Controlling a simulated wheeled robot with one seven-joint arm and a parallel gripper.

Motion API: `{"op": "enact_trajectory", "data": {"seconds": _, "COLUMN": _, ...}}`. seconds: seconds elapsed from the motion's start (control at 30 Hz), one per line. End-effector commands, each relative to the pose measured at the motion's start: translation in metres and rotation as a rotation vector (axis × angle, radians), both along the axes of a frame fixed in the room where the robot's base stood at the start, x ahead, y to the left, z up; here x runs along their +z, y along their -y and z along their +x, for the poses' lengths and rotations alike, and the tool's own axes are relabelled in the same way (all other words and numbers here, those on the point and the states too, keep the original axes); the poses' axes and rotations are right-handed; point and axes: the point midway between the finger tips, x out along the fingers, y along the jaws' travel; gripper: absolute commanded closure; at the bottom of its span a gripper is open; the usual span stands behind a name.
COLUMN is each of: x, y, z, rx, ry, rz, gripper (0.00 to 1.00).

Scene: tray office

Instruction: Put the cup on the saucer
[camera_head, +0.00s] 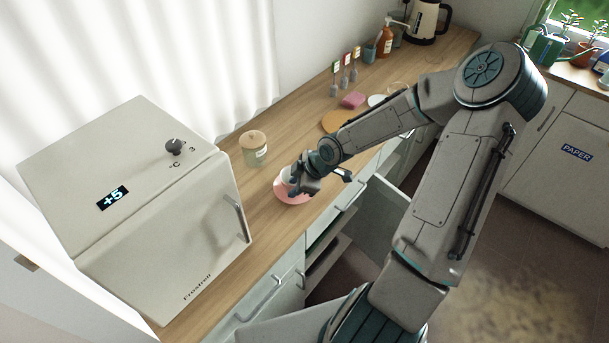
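A pink saucer (287,197) lies on the wooden counter, to the right of the white fridge box. A small pale cup (286,175) shows at the saucer, mostly hidden behind my gripper. My gripper (297,186) is low over the saucer, right at the cup. Its fingertips are small and partly hidden, so I cannot tell whether they are closed on the cup. I also cannot tell whether the cup's base touches the saucer.
The fridge box (150,215) stands at the left, and a lidded jar (254,150) stands behind the saucer. An orange disc (333,121), a pink sponge (353,99), a brown bottle (386,40) and a kettle (425,20) are farther along the counter (285,120). A drawer stands open below.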

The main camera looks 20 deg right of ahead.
Motion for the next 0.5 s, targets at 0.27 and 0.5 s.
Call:
{"op": "enact_trajectory", "data": {"seconds": 0.27, "x": 0.033, "y": 0.016, "z": -0.011, "rx": -0.003, "ry": 0.002, "rz": 0.000, "gripper": 0.69}}
{"op": "enact_trajectory", "data": {"seconds": 0.5, "x": 0.064, "y": 0.031, "z": -0.021, "rx": -0.005, "ry": 0.001, "rz": 0.001, "gripper": 0.69}}
